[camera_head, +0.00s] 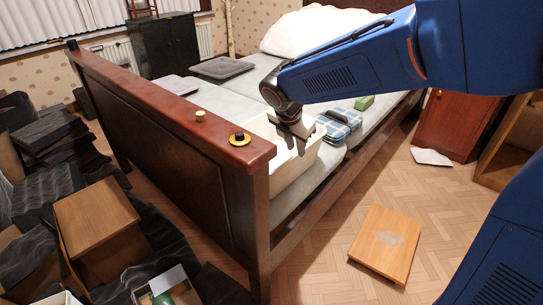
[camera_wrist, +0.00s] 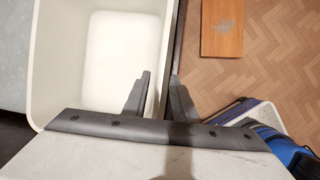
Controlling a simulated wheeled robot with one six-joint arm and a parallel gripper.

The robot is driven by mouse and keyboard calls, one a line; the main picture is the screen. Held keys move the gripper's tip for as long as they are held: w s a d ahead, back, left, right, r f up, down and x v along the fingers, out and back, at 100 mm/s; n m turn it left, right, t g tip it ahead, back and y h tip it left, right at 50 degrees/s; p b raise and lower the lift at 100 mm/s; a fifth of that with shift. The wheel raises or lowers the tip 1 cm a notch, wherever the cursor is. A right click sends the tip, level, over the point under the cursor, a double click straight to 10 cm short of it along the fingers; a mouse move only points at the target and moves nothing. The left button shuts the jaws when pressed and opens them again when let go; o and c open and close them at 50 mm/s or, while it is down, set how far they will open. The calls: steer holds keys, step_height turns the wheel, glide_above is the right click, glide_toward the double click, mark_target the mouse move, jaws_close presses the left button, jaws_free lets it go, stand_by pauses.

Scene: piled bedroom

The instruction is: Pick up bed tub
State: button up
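The bed tub (camera_head: 296,170) is a cream, open-topped box standing on the bed just behind the footboard. In the wrist view the tub (camera_wrist: 122,50) fills the upper left and looks empty inside. My gripper (camera_head: 294,141) is low over the tub's rim. In the wrist view my gripper (camera_wrist: 158,85) has its two fingers apart, one over the inside of the tub and the other outside its right wall. The wall runs between them, and I see no clear grip on it. The gripper hides part of the tub in the head view.
The brown footboard (camera_head: 180,125) stands close to the tub, with a yellow-and-black object (camera_head: 240,139) and a small knob (camera_head: 200,115) on top. A blue checked item (camera_head: 340,122) lies on the bed. A wooden board (camera_head: 386,243) lies on the floor. Boxes clutter the left.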

mark_target(297, 166)
steer(key=x, duration=1)
steer(key=shift+w, duration=0.1)
jaws_close()
stand_by(1.3)
